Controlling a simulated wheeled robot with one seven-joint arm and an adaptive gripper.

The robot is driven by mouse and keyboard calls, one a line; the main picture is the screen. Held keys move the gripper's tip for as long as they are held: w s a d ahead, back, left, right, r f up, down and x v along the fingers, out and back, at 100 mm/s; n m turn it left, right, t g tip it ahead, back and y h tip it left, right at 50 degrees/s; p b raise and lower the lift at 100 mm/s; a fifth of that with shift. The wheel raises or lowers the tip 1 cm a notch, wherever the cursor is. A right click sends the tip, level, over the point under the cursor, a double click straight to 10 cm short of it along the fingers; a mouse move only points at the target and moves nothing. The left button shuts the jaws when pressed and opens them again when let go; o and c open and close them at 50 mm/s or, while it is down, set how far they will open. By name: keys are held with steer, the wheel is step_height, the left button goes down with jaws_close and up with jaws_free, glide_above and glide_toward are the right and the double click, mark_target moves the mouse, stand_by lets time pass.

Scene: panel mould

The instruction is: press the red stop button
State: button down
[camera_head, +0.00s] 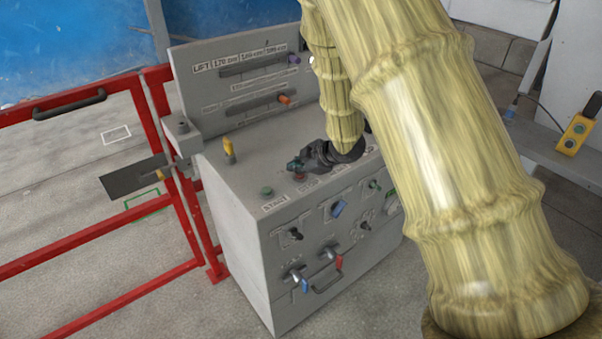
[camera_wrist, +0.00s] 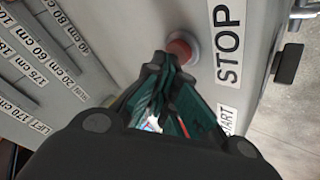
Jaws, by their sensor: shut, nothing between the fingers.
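The red stop button (camera_wrist: 182,48) is a round red cap in a grey collar on the console, beside a white STOP label (camera_wrist: 227,44). In the head view only a bit of the red button (camera_head: 299,178) shows under my fingers. My gripper (camera_head: 296,166) is shut and empty, low over the console top. In the wrist view my fingertips (camera_wrist: 170,62) lie right at the button's near edge and cover part of it. I cannot tell whether they touch it.
The grey console (camera_head: 240,184) has a green START button (camera_head: 267,191) left of the stop button and a yellow lever (camera_head: 229,150) behind. Knobs and coloured levers cover its front. A red gate (camera_head: 95,222) stands left. A yellow button box (camera_head: 575,133) is at far right.

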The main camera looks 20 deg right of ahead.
mark_target(298, 175)
stand_by(0.4)
steer(key=shift+r+p, duration=0.85)
steer(key=shift+r+p, duration=2.1)
steer(key=shift+r, duration=0.4)
